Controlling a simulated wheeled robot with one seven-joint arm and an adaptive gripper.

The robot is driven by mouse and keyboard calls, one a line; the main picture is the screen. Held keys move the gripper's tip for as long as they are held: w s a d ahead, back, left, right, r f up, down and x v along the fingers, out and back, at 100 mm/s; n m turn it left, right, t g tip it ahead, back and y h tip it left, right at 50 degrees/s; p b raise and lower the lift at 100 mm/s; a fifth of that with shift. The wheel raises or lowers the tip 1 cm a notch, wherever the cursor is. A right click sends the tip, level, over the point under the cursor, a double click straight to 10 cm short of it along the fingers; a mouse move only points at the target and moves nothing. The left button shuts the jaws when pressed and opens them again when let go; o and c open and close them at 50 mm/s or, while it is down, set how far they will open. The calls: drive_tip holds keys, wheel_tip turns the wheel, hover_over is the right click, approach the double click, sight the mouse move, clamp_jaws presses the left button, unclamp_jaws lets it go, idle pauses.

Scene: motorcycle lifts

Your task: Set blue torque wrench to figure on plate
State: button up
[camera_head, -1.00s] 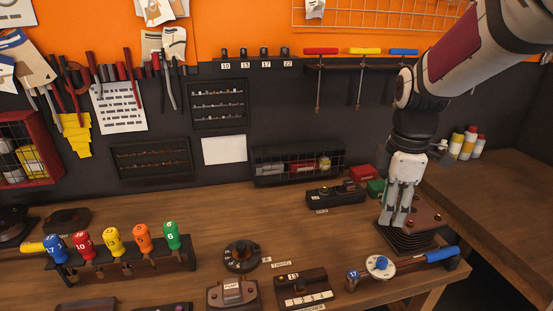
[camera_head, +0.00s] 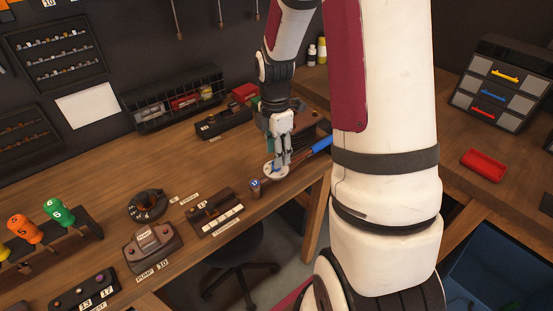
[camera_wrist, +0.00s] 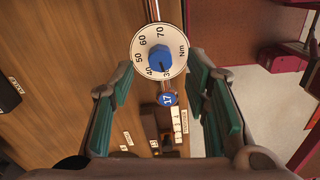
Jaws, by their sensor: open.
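The blue torque wrench lies along the bench's front edge, with its blue handle (camera_head: 321,145) to the right and its blue end marked 17 (camera_head: 255,187) to the left. Its white round dial (camera_head: 270,175) is partly hidden by my gripper (camera_head: 280,160). In the wrist view, the dial (camera_wrist: 145,38) shows 40, 50, 60, 70 and Nm, and part of a 30 beside the blue knob (camera_wrist: 159,58). My gripper (camera_wrist: 158,76) is open, its green-padded fingers either side of the dial and apart from the knob. I cannot tell which plate carries the figure.
A brown block with white numbered labels (camera_head: 217,212) and a black round dial (camera_head: 147,204) lie left of the wrench. A block labelled PUMP 10 (camera_head: 152,246) is nearer. A stool (camera_head: 236,268) is below the bench edge.

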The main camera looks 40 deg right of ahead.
drive_tip(key=shift+f, duration=1.65)
clamp_jaws()
